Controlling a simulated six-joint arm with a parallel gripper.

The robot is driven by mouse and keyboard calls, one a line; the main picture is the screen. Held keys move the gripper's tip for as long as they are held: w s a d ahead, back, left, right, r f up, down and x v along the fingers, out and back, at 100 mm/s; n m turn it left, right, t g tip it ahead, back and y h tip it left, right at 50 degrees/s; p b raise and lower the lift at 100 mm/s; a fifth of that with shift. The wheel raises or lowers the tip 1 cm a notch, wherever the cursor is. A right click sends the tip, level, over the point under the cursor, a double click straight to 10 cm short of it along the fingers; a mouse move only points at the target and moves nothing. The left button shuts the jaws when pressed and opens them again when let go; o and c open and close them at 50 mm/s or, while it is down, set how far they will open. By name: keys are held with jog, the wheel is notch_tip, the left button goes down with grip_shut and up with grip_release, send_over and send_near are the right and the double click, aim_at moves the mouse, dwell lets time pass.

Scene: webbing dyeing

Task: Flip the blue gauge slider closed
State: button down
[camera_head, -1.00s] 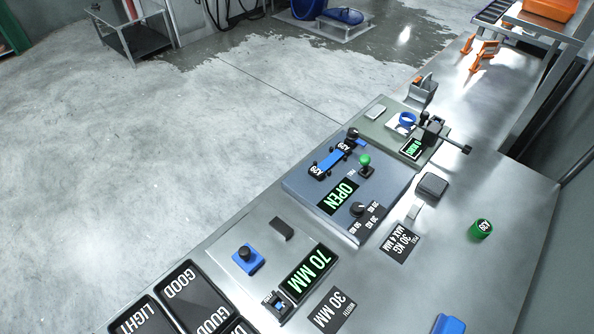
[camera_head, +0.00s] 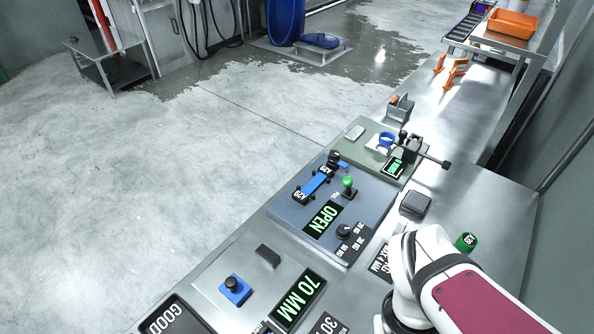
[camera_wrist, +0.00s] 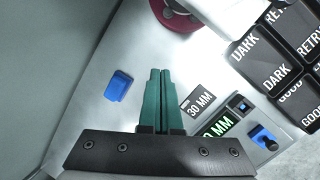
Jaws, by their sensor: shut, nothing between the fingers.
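A blue slider block with a black knob (camera_head: 235,288) sits on the grey gauge plate, left of the lit 70 MM display (camera_head: 298,299). I take it to be the blue gauge slider. In the wrist view a blue block with a black knob (camera_wrist: 264,138) is at the lower right, beside the partly hidden display (camera_wrist: 215,127). My gripper (camera_wrist: 158,72) has green fingers that are shut together and empty. It is above the bare metal table, apart from the slider. The head view shows my arm at the lower right, but not the fingertips.
A loose blue block (camera_wrist: 118,86) lies on the table left of my fingers. A 30 MM card (camera_wrist: 198,100) lies to their right. Black labelled trays (camera_wrist: 262,57) are at the upper right. The blue-grey OPEN panel (camera_head: 290,213) and a green cylinder (camera_head: 466,242) stand farther back.

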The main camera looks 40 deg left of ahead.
jog(key=a+f+n+t+h, duration=0.35)
jog(key=a+n, duration=0.35)
jog(key=n, duration=0.3)
jog(key=n+t+y, duration=0.7)
jog(key=n+y, duration=0.2)
jog(key=n, duration=1.4)
send_near(234, 286)
jog(key=s+r, duration=0.1)
jog(key=s, duration=0.7)
jog(key=shift+w+d, duration=0.1)
jog(key=shift+d, duration=0.2)
jog(key=x, duration=1)
jog(key=shift+d, duration=0.2)
jog(key=shift+w+a, duration=0.2)
jog(key=shift+w, duration=0.45)
jog(key=shift+w+a, duration=0.2)
jog(key=shift+w, duration=0.4)
jog(key=shift+w+a, duration=0.2)
jog(key=shift+w, duration=0.45)
